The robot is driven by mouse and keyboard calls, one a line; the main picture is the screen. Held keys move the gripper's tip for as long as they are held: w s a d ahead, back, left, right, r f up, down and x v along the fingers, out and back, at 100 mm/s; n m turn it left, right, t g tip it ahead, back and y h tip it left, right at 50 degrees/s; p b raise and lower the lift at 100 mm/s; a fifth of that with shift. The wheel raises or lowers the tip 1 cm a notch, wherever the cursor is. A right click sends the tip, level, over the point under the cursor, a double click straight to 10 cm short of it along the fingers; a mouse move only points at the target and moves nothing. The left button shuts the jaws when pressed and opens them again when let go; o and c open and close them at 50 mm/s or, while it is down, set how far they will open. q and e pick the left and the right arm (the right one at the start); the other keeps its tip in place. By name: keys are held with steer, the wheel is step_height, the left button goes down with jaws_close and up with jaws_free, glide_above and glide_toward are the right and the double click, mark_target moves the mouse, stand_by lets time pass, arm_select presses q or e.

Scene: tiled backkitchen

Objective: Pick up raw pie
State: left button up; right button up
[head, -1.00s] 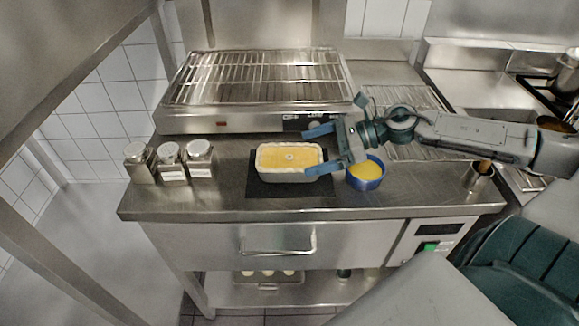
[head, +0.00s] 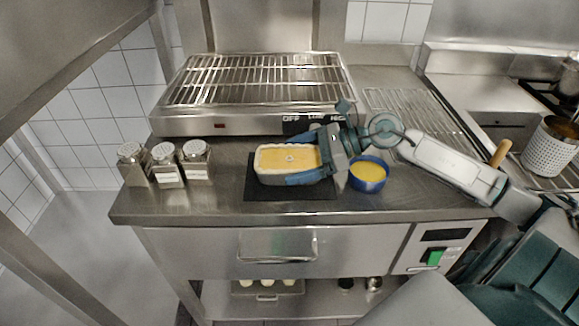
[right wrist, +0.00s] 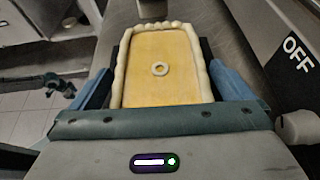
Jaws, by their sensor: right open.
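The raw pie (head: 284,158) is a rectangular loaf-shaped pie with a pale crust rim, a yellow top and a small ring in its middle. It sits on a dark mat (head: 262,191) on the steel counter. My right gripper (head: 303,158) is open, with its blue fingers along the pie's two long sides. In the right wrist view the pie (right wrist: 160,78) lies between the fingers (right wrist: 162,90), its near end close to the palm. Whether the fingers touch the pie cannot be told.
A steel grill (head: 260,85) stands behind the pie. A blue bowl of yellow liquid (head: 368,173) is close by on the right, under my right arm. Several shakers (head: 165,164) stand at the left. A wire rack (head: 415,112) lies at the back right.

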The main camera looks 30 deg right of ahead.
steer(key=shift+w+a+f, duration=0.1)
steer(key=shift+w+a, duration=0.05)
steer(key=shift+a, duration=0.05)
steer(key=shift+c, duration=0.4)
steer(key=c, duration=1.3)
steer(key=shift+r, duration=0.25)
